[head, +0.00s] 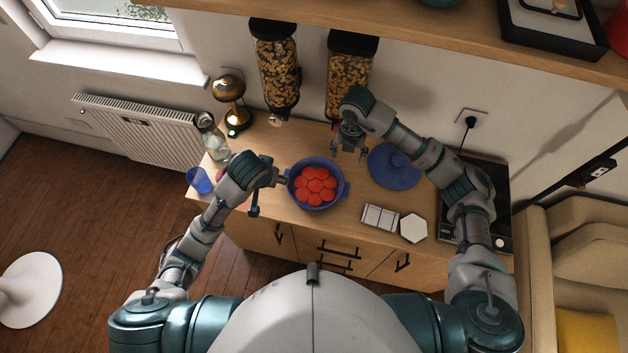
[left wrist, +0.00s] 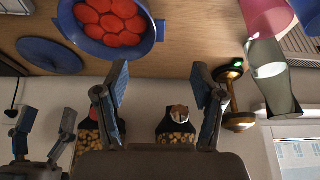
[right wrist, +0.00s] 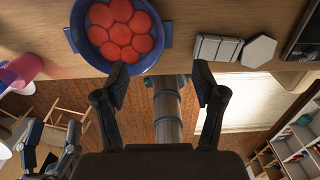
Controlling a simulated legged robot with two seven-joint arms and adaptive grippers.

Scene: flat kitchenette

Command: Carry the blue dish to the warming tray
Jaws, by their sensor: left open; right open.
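The blue dish (head: 343,192) stands on the wooden counter, filled with several round red pieces. It also shows at the top of the left wrist view (left wrist: 99,48) and right wrist view (right wrist: 74,40). My left gripper (head: 270,197) is open and empty, beside the dish's left side. My right gripper (head: 349,156) is open and empty, beyond the dish's upper right side. A flat black appliance (head: 497,192) with knobs at the counter's right end looks like the warming tray; my right arm partly covers it.
A blue lid (head: 393,174) lies right of the dish. A striped white block (head: 380,218) and a white hexagon (head: 413,228) lie near the front edge. A blue cup (head: 199,181) and glass bottle (head: 213,143) stand left. Cereal dispensers (head: 277,70) hang behind.

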